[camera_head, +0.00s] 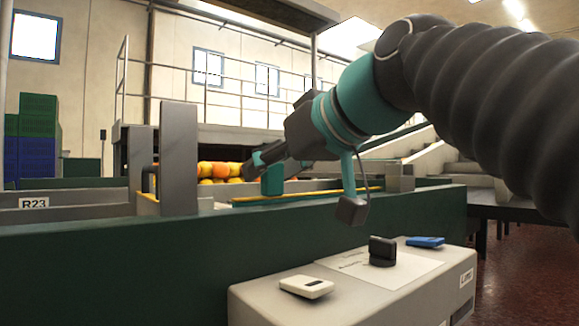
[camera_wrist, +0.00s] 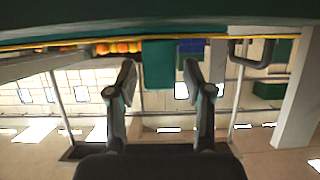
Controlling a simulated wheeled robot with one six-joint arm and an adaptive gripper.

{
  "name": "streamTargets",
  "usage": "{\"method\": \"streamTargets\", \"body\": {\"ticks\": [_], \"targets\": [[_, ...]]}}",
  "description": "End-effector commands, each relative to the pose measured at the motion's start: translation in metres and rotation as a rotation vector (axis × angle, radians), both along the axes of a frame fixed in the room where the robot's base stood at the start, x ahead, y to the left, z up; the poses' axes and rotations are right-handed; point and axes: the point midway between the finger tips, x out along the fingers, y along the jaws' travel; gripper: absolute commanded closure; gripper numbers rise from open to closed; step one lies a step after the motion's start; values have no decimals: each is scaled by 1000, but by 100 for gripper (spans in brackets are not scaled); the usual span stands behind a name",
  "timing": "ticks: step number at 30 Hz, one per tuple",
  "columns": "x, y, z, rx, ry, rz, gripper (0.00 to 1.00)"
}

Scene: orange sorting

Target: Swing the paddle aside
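The paddle appears to be a teal upright plate (camera_head: 272,181) standing at the conveyor's near side in the head view. In the wrist view, which is upside down, the teal plate (camera_wrist: 158,62) hangs from the top edge, centred between my fingertips. My gripper (camera_head: 258,165) is close beside the plate in the head view. In the wrist view my gripper (camera_wrist: 159,72) is open, with one finger on each side of the plate and a gap to both. Whether the plate lies between the fingers in depth or just beyond them, I cannot tell.
Several oranges (camera_head: 222,170) lie behind my gripper. A grey post (camera_head: 178,160) stands to the left, with a dark handle (camera_head: 147,179) beside it. A control box (camera_head: 350,290) with a black knob (camera_head: 382,251) is in front. Green and blue crates (camera_head: 33,140) are stacked far left.

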Motion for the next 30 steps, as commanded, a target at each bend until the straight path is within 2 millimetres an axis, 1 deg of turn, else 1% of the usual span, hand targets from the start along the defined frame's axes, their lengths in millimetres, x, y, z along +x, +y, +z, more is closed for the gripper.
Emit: {"method": "streamTargets", "body": {"ticks": [8, 11, 14, 22, 30], "targets": [[0, 0, 1, 3, -2, 0, 44], [-2, -4, 4, 4, -3, -4, 44], [-10, -11, 8, 4, -4, -4, 44], [-43, -41, 26, 4, -4, -7, 44], [-66, -62, 39, 2, -2, -7, 44]]}}
